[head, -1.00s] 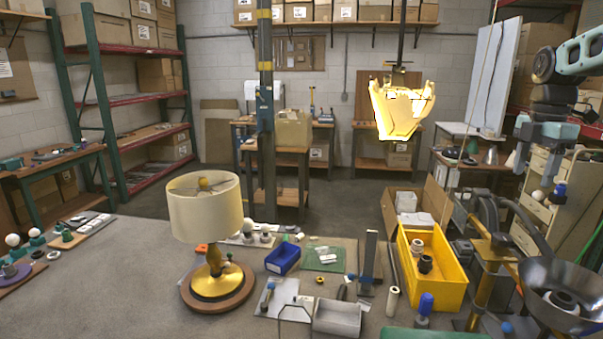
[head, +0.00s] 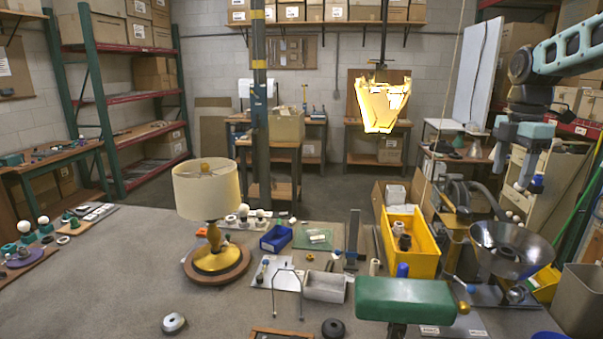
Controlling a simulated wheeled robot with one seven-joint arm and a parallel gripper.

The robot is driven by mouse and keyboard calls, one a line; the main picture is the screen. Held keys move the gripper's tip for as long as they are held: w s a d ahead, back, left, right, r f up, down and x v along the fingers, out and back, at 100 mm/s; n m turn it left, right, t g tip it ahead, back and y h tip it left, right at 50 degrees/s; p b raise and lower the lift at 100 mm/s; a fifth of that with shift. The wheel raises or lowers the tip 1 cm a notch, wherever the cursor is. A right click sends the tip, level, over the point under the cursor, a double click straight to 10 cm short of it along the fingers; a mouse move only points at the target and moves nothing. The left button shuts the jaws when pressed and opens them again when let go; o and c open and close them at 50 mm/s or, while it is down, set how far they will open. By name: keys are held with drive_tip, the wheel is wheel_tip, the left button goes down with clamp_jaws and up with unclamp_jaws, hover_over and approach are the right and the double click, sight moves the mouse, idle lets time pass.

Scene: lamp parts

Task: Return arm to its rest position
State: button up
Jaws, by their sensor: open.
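My gripper (head: 518,178) hangs at the upper right in the head view, pointing down, with its two dark fingers apart and nothing between them. It is above and beyond the right part of the table, clear of the things there. A table lamp stands upright at the left of centre, with a cream drum shade (head: 206,190), a brass body and a brass foot on a round wooden base (head: 217,275). The lamp is well away from my gripper.
A metal funnel bowl (head: 511,245) stands at the right below my gripper. A lit hanging lamp (head: 382,107) is behind.

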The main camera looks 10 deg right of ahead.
drive_tip(key=s+a+f+m+b, duration=0.1)
drive_tip(key=s+a+f, duration=0.2)
drive_tip(key=a, duration=0.6)
drive_tip(key=s+a+f+m+b, duration=0.1)
drive_tip(key=s+a+f+b, duration=0.2)
drive_tip(key=a, duration=0.7)
drive_tip(key=s+a+f+m, duration=0.1)
drive_tip(key=s+a+f, duration=0.25)
drive_tip(key=a, duration=0.55)
drive_tip(key=s+a+f+m+b, duration=0.1)
drive_tip(key=s+a+f+m, duration=0.1)
drive_tip(key=s, duration=0.5)
drive_tip(key=s+a+f+m+b, duration=0.1)
drive_tip(key=s+a+f, duration=0.3)
drive_tip(key=s, duration=0.4)
drive_tip(key=s+a+f+m+b, duration=0.1)
drive_tip(key=s+a+f+m, duration=0.2)
drive_tip(key=s+f, duration=0.2)
drive_tip(key=shift+s+a+f+y+b, duration=0.3)
drive_tip(key=shift+s+a+f, duration=0.1)
drive_tip(key=shift+s, duration=0.75)
